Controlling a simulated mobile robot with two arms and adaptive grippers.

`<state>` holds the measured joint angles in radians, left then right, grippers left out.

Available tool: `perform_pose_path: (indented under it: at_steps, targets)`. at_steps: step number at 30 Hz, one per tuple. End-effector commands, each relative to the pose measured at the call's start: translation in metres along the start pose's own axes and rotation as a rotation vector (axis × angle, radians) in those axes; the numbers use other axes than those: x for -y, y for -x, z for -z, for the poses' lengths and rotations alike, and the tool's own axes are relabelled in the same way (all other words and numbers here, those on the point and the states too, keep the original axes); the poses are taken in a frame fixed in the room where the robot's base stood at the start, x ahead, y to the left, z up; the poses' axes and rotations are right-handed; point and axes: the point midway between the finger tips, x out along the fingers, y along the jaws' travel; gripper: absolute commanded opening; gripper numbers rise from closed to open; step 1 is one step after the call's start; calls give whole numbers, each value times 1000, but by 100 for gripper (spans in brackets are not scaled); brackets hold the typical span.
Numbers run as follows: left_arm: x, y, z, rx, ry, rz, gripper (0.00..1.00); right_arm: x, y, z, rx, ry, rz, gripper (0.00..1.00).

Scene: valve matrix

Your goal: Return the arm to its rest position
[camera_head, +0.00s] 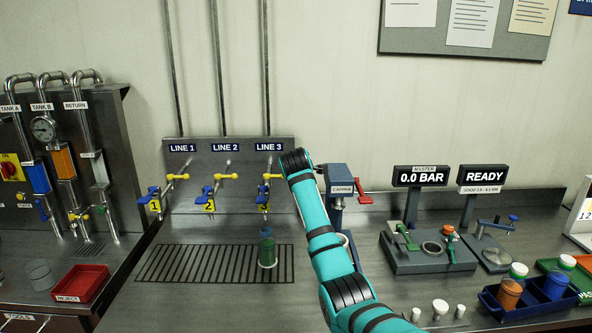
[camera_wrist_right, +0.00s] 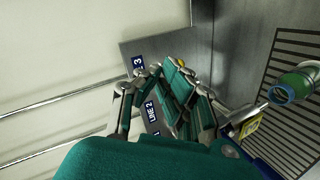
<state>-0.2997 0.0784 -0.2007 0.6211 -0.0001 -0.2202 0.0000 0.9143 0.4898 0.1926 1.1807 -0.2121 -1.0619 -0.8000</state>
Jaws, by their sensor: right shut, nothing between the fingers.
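My right arm (camera_head: 325,235) is teal with black joints. In the head view it rises from the bottom edge to the right of the LINE 3 valve (camera_head: 266,187); its gripper cannot be made out there. In the right wrist view my right gripper (camera_wrist_right: 160,72) is shut and empty, in front of the LINE panel (camera_wrist_right: 150,50). My left gripper is not in view.
The capping press (camera_head: 340,184) with a red lever is close to the right of my arm. Farther right are a clamp fixture (camera_head: 428,258), a blue crate (camera_head: 522,306) and small white caps (camera_head: 440,306). A red reject tray (camera_head: 80,285) is at left. The grating (camera_head: 200,264) is mostly clear.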

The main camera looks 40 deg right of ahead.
Motion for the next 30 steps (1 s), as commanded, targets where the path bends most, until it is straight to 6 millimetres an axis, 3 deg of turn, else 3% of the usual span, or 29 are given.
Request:
perform_pose_path:
  at_steps: [21,23,26,30]
  targets:
    - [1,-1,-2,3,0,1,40,3,2,-2,0,1,4,0]
    - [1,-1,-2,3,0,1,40,15,4,-2,-1,5,14,0]
    - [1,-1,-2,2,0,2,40,57,9,-5,-2,13,50,0]
    - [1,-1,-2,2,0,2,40,145,31,-16,-5,16,137,0]
